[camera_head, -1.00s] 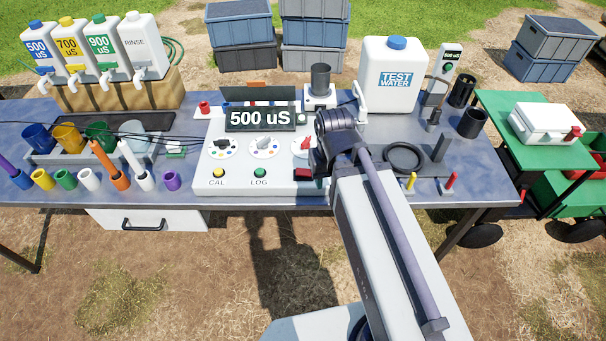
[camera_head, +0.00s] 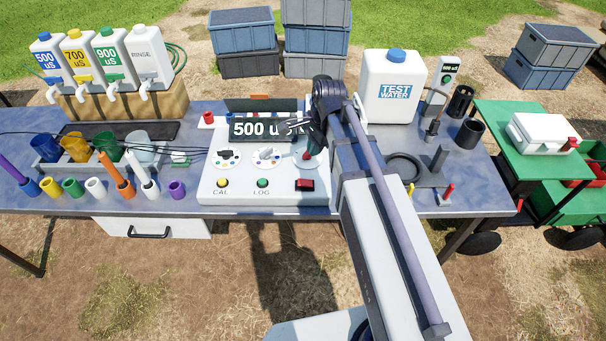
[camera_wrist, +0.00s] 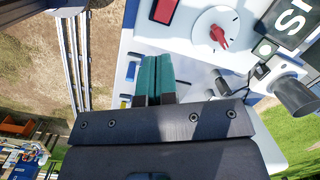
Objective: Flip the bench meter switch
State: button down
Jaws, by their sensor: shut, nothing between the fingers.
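The bench meter (camera_head: 240,195) is a white console on the table, with a dark display reading "500 uS" (camera_head: 255,128) partly covered by my arm. Its red rocker switch (camera_head: 305,185) sits at the front right in a dark frame. In the wrist view the switch (camera_wrist: 165,10) is at the top edge, partly cut off. My gripper (camera_wrist: 155,62) has its teal fingers shut together and empty. They are apart from the switch in the picture, and their height over the console is unclear. In the head view the fingertips are hard to make out.
A red-pointer dial (camera_wrist: 222,35) is near the switch. Yellow CAL (camera_head: 222,182) and green LOG (camera_head: 262,183) buttons are on the console's front. A test water jug (camera_head: 392,90) stands behind right. Several coloured tubes stand at left. Free ground lies before the table.

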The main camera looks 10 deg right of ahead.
aim_at(302, 182)
jog(key=m, duration=0.4)
jog(key=w+m, duration=0.1)
jog(key=m, duration=0.1)
jog(key=shift+a, duration=0.25)
jog(key=a+f+b, duration=0.1)
jog(key=f+b, duration=0.8)
jog(key=a+f+b, duration=0.1)
jog(key=f+b, duration=0.4)
jog(key=shift+w+a, duration=0.2)
jog(key=shift+a, duration=0.1)
jog(key=shift+r, duration=0.1)
